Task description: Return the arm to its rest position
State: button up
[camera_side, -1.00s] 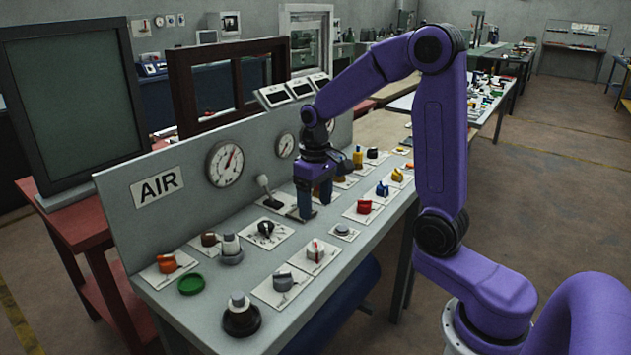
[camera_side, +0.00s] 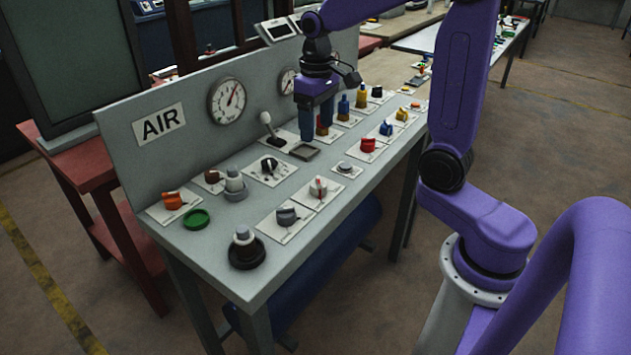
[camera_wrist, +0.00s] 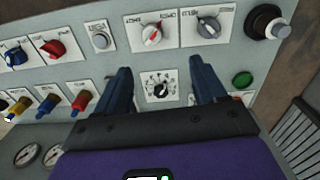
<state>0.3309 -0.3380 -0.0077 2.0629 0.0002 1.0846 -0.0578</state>
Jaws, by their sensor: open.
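My gripper (camera_side: 317,137) is purple with dark blue fingers. A black rotary knob on a white plate (camera_wrist: 159,87) shows in the gap, below the fingers. The fingertips look clear of the bench top.
Coloured knobs, including a red one (camera_side: 367,145), and upright valves such as a blue one (camera_side: 343,106) surround the gripper. The gauge board (camera_side: 200,125) rises behind. The floor in front is open.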

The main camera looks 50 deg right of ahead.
jog(key=s+a+f+n, duration=0.2)
jog(key=s+a+n, duration=0.3)
jog(key=s+a, duration=0.35)
jog(key=s+a+f+n, duration=0.1)
jog(key=s+n, duration=0.5)
jog(key=s, duration=0.9)
jog(key=shift+s+f+n, duration=0.15)
jog(key=shift+f+n, duration=0.25)
jog(key=shift+f, duration=0.1)
